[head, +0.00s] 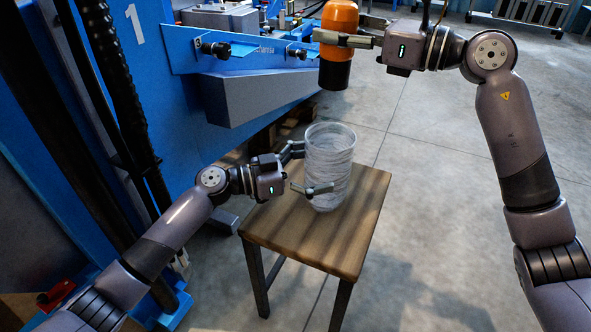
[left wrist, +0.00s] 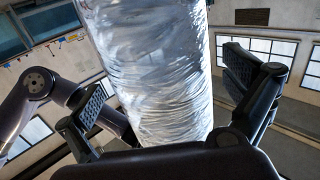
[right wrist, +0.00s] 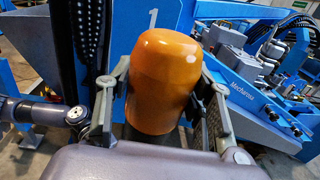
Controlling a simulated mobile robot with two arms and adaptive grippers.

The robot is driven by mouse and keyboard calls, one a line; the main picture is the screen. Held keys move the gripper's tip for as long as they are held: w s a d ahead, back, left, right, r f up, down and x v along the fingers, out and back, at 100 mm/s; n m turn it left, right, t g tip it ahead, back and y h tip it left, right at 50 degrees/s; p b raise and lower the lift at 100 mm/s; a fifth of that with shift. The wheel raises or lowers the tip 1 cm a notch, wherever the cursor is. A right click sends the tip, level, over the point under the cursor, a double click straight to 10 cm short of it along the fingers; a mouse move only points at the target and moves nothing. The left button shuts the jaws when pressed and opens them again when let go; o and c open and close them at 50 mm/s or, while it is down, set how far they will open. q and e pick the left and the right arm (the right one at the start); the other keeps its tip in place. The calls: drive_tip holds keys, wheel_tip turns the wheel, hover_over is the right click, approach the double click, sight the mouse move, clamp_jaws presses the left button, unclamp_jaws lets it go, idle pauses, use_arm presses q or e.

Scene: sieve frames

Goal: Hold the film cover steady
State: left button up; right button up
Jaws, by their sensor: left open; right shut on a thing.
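The film cover (head: 330,160) is a cylinder of wrinkled, translucent film standing upright on a small wooden stool. My left gripper (head: 305,170) is open, with one finger on each side of it. In the left wrist view the film cover (left wrist: 150,65) stands between the spread fingers, with gaps visible on both sides. My right gripper (head: 335,40) is shut on an orange and black tool (head: 338,18) and holds it in the air above and behind the stool. In the right wrist view the tool's rounded orange body (right wrist: 165,75) sits between the fingers.
The wooden stool (head: 285,235) has bare top around the cover. A blue machine (head: 180,60) with a grey beam (head: 250,95) stands behind and to the left, close to my left arm. The concrete floor (head: 430,170) to the right is clear.

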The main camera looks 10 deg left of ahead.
use_arm(q)
drive_tip(key=shift+x, duration=1.15)
drive_tip(key=shift+c, duration=0.4)
drive_tip(key=c, duration=1)
drive_tip(key=c, duration=0.8)
drive_tip(key=shift+c, duration=0.2)
